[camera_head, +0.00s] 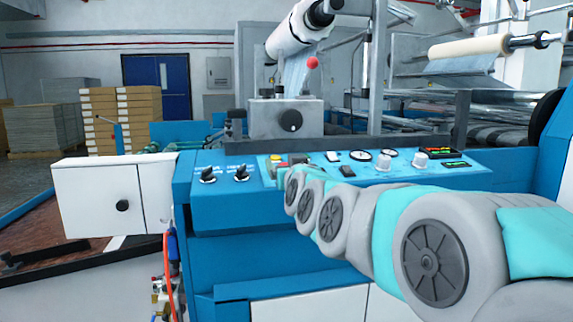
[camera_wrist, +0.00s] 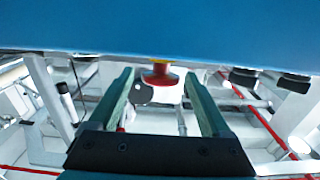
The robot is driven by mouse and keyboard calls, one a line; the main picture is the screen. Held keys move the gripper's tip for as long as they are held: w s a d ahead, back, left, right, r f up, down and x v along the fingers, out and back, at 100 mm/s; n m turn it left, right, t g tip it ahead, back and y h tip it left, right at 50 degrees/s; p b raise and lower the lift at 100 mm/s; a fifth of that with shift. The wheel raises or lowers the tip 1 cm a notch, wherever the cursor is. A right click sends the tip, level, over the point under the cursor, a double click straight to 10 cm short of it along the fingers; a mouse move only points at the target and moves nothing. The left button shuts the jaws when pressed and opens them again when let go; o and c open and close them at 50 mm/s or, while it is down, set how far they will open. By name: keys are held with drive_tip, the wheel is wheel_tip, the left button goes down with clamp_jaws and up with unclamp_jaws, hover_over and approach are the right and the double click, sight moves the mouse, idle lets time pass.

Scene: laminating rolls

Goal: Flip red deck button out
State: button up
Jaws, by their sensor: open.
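The red deck button (camera_wrist: 160,79) has a flared red cap on a yellow base. In the wrist view it sticks out from the edge of the blue panel (camera_wrist: 130,38), which appears upside down there. My gripper (camera_wrist: 157,74) is open, with one finger on each side of the button in the picture and visible gaps on both sides. I cannot tell whether the fingertips reach to the button's depth. In the head view a yellow and red patch, likely the button (camera_head: 276,158), shows on the blue deck by the end of my arm, partly hidden.
Black knobs (camera_head: 241,173) sit left of the button on the deck. Gauges (camera_head: 360,155) and light knobs (camera_head: 420,159) sit to the right. A grey box with a dial (camera_head: 285,119) stands behind. A white cabinet (camera_head: 98,197) is at left.

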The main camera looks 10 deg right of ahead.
drive_tip(key=s, duration=0.7)
drive_tip(key=shift+s+b, duration=0.4)
drive_tip(key=shift+b, duration=0.05)
